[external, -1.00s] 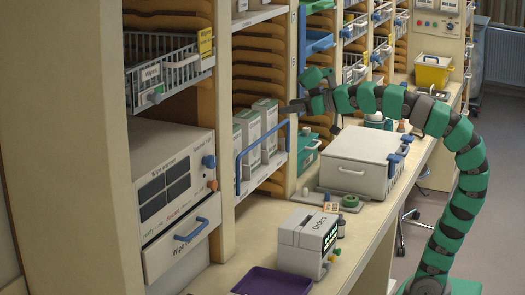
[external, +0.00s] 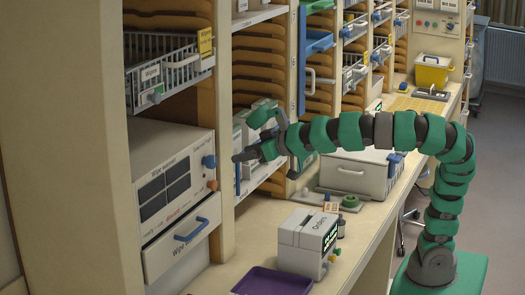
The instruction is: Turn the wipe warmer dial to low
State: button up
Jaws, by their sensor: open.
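The wipe warmer (external: 160,187) is a cream box in the shelf bay at the left, with dark panels and a lower drawer (external: 180,250) with a blue handle. A blue dial (external: 208,161) sits on the right of its front, above an orange knob (external: 212,185). The dial's setting is too small to tell. My gripper (external: 246,136) is open and empty. In the picture it is to the right of the dial, in front of the middle shelf, with a gap between its fingertips and the dial. It partly hides the white boxes behind it.
A wire basket (external: 172,73) is above the warmer. The blue-railed shelf (external: 262,175) is just behind my gripper. On the counter are a purple tray (external: 272,281), a printer-like box (external: 306,243) and a large white case (external: 358,173).

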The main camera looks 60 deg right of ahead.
aim_at(214, 161)
jog(key=p+x, duration=0.1)
jog(key=x, duration=0.9)
jog(key=shift+w, duration=0.25)
jog(key=c, duration=1)
